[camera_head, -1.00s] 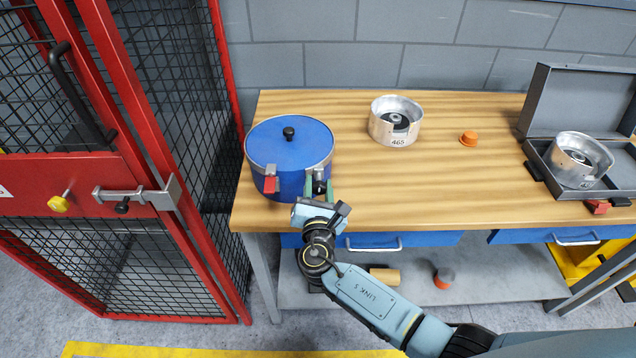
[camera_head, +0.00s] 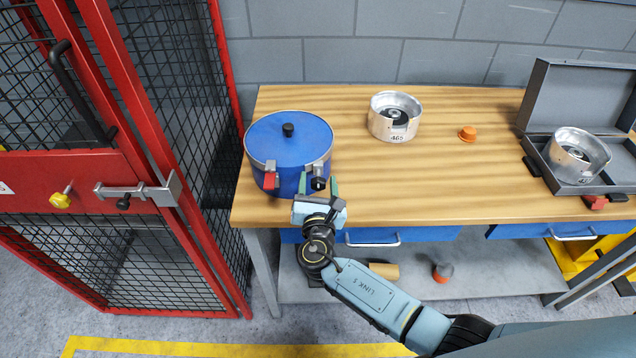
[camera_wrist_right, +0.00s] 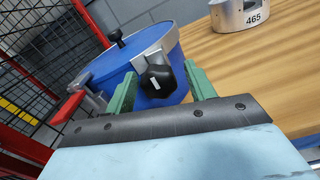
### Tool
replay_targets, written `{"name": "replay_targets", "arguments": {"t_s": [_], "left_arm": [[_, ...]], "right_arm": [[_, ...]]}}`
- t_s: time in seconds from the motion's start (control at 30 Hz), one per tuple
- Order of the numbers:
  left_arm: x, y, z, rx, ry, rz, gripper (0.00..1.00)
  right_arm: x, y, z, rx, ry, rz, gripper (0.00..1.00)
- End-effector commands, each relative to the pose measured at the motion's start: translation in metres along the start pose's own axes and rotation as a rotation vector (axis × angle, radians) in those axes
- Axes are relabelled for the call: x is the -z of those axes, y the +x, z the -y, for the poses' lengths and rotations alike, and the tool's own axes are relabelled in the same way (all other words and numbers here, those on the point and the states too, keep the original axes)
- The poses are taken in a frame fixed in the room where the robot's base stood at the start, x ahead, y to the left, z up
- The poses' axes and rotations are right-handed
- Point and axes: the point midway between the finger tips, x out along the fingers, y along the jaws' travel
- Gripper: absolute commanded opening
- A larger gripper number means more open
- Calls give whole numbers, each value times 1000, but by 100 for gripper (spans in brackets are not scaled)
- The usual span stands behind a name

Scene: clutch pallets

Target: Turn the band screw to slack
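A blue round drum (camera_head: 290,148) with a metal band (camera_head: 254,165) around its rim stands at the left end of the bench. The band screw's black knob (camera_head: 319,184) sticks out of the drum's front right. In the wrist view the knob (camera_wrist_right: 157,82) is lobed and has a slanted white mark. My right gripper (camera_head: 318,186) is open, its green fingers on either side of the knob. In the wrist view, gaps show between the knob and both fingers of the gripper (camera_wrist_right: 160,72). My left gripper is not in view.
A red lever (camera_head: 270,181) sits on the band, left of the knob. A metal clutch part (camera_head: 394,120), an orange piece (camera_head: 467,134) and an open grey case (camera_head: 540,165) lie to the right. A red mesh cage (camera_head: 120,240) stands close on the left.

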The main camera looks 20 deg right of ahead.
Motion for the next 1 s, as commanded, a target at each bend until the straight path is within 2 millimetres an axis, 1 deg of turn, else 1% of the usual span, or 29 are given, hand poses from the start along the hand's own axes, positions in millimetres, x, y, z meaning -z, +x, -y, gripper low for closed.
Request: {"name": "replay_targets", "arguments": {"t_s": [0.27, 0.37, 0.47, 0.8, 0.9, 1.0], "left_arm": [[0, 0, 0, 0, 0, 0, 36], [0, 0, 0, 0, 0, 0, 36], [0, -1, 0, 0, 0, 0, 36], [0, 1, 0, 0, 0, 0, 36], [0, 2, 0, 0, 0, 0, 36], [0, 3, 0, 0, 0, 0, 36]], "right_arm": [[-1, 0, 0, 0, 2, 1, 55], [0, -7, 0, 0, 3, 0, 55], [0, -21, 0, 0, 2, -1, 55], [1, -96, 0, -1, 2, -3, 55], [1, -113, 1, 0, 1, -2, 55], [1, -125, 0, 0, 1, -2, 55]]}}
